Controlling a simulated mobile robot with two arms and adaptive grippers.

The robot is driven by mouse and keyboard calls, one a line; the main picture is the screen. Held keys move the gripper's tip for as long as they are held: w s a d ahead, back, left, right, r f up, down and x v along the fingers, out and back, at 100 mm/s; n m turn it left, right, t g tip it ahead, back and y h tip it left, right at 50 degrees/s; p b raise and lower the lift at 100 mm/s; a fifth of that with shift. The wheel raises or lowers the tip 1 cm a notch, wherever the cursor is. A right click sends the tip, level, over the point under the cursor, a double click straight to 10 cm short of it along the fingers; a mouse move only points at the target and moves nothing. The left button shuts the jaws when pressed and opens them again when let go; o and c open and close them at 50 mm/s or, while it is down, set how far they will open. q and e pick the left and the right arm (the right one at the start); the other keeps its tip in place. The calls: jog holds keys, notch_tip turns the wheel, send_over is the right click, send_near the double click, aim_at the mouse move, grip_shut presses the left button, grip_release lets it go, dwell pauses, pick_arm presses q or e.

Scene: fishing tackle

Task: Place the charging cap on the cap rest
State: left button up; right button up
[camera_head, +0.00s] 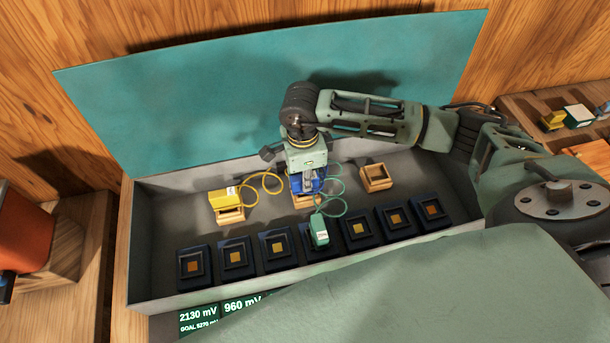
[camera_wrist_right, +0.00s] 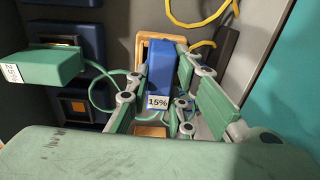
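A blue cap (camera_wrist_right: 159,77) labelled 15% stands between the fingers of my right gripper (camera_wrist_right: 165,75) in the wrist view. I cannot tell whether the pads touch it. In the head view the blue cap (camera_head: 300,187) is under my right gripper (camera_head: 307,179), at the middle wooden cap rest (camera_head: 304,202), mostly hidden. I cannot tell if it is seated. A yellow cap (camera_head: 225,199) is at the left rest (camera_head: 230,215). The right rest (camera_head: 377,177) is empty. A green cap (camera_head: 319,232) is over the middle of the socket row. My left gripper is out of view.
A grey case (camera_head: 160,212) with a raised teal lid (camera_head: 240,90) holds a row of dark sockets (camera_head: 236,256). Yellow (camera_head: 270,184) and green cables loop near the gripper. Millivolt readouts (camera_head: 198,315) show at the front. My arm spans the case's right side.

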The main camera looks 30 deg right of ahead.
jog(key=o, duration=0.4)
jog(key=shift+o, duration=0.2)
jog(key=shift+r+p, duration=0.25)
jog(key=shift+p, duration=0.05)
jog(key=shift+w+r+b, duration=0.1)
jog(key=shift+r+b, duration=0.2)
jog(key=shift+r, duration=0.05)
notch_tip(320, 180, up, 11)
jog(key=b, duration=0.2)
jog(key=shift+a+b, duration=0.15)
jog(key=shift+b, duration=0.25)
